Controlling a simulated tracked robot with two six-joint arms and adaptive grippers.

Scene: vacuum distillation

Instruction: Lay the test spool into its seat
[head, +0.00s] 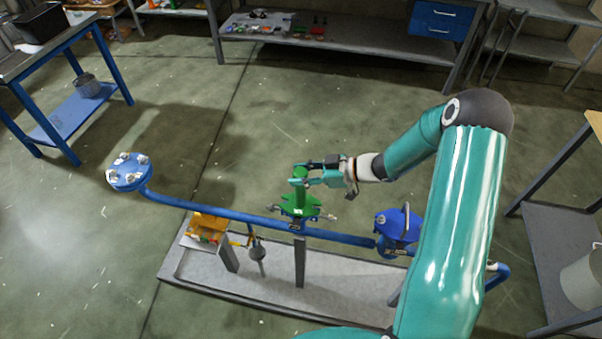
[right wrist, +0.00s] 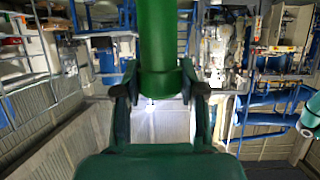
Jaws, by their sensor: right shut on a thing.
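The test spool appears to be the green upright cylinder (head: 299,191) in the middle of the head view. It stands over a green plate-like fitting (head: 301,209) on the blue pipe; I cannot tell whether the two are one piece or where the seat is. My right gripper (head: 303,178) reaches in from the right and is shut on the green cylinder near its top. In the right wrist view, the green cylinder (right wrist: 159,45) with a wider collar lies between the two fingers (right wrist: 160,95). My left gripper is not in view.
An orange item (head: 207,225) and a hanging grey weight (head: 257,252) are left of the fitting. Open floor lies behind.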

